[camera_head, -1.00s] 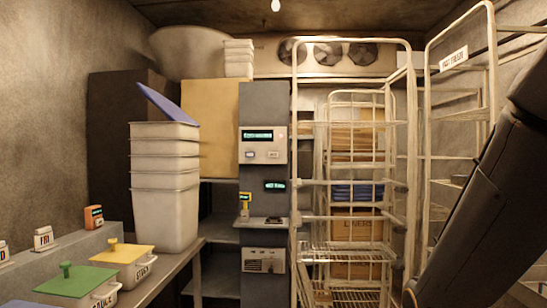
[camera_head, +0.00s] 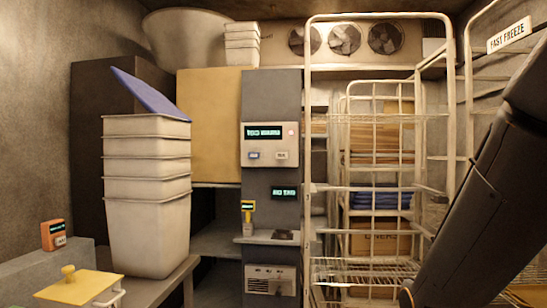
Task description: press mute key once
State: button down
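A pale control panel (camera_head: 270,145) is fixed high on the dark grey column ahead. It has a lit green display (camera_head: 263,132), a small reddish light (camera_head: 291,133) at its right, a bluish key (camera_head: 254,155) at lower left and a pale key (camera_head: 281,155) at lower right. The key labels are too small to read, so I cannot tell which is mute. My arm crosses the right side of the view.
A wire rack (camera_head: 380,180) stands right of the column. Stacked white tubs (camera_head: 148,215) with a blue lid stand on the left bench. A small shelf (camera_head: 262,238) juts from the column below a second display (camera_head: 284,193). An orange device (camera_head: 54,235) sits at far left.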

aim_at(279, 155)
jog(key=u, duration=0.25)
jog(key=i, duration=1.65)
jog(key=u, duration=0.25)
